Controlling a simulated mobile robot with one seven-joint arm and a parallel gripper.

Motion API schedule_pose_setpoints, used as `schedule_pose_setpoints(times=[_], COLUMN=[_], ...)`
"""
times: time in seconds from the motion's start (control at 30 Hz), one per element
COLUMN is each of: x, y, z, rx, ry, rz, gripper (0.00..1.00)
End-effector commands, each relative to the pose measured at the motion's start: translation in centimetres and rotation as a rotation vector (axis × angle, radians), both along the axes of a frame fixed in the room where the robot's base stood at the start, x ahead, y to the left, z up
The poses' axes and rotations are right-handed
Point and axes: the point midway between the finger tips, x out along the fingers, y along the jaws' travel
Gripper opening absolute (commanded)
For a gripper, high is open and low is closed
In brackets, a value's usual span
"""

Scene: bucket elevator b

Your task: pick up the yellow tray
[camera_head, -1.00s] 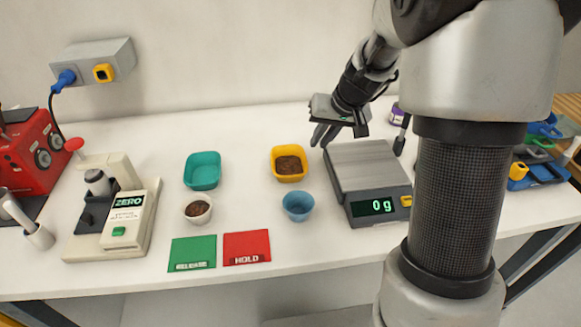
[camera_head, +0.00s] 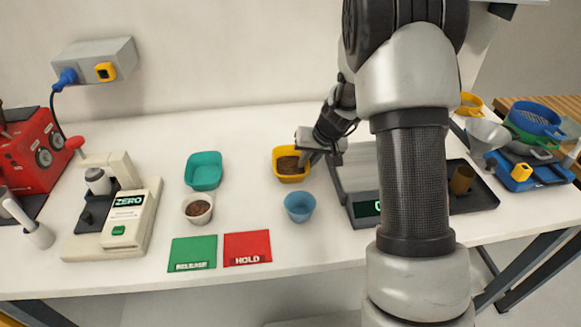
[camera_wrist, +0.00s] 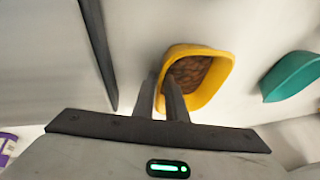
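The yellow tray (camera_head: 280,175) stands upright on the white table and holds brown, grainy contents. It also shows in the wrist view (camera_wrist: 215,91), with its open top in sight. My gripper (camera_head: 304,160) is at the tray's right edge. In the wrist view my two fingers (camera_wrist: 160,84) are close together, one on each side of the tray's near wall, and look shut on it. The exact contact at the fingertips is hard to see. The tray appears to rest on the table.
A scale (camera_head: 360,197) stands just right of the tray, partly hidden by my arm. A blue cup (camera_head: 299,207) is in front, and a teal tray (camera_head: 203,172) is to the left. A white cup (camera_head: 197,208) holds brown contents. Green (camera_head: 192,252) and red (camera_head: 247,247) cards lie in front.

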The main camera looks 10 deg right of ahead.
Motion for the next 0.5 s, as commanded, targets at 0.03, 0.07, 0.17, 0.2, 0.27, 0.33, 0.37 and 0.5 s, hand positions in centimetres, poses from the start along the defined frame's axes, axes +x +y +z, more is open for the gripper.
schedule_pose_setpoints(times=[0.03,0.07,0.17,0.2,0.27,0.33,0.37,0.5], x=[0.03,0.03,0.01,0.01,0.0,-0.01,-0.01,-0.01], y=[0.02,0.02,0.01,0.01,0.01,0.01,0.0,0.0], z=[0.03,0.04,0.05,0.05,0.06,0.05,0.05,0.06], rx=[0.0,0.0,0.0,0.0,0.0,0.0,0.0,0.0], ry=[-0.001,-0.001,-0.001,0.0,0.0,0.0,0.0,0.0], rz=[0.001,0.001,0.001,0.001,0.001,0.001,0.001,0.001], gripper=[0.12,0.12,0.12,0.05,0.0,0.0,0.0,0.0])
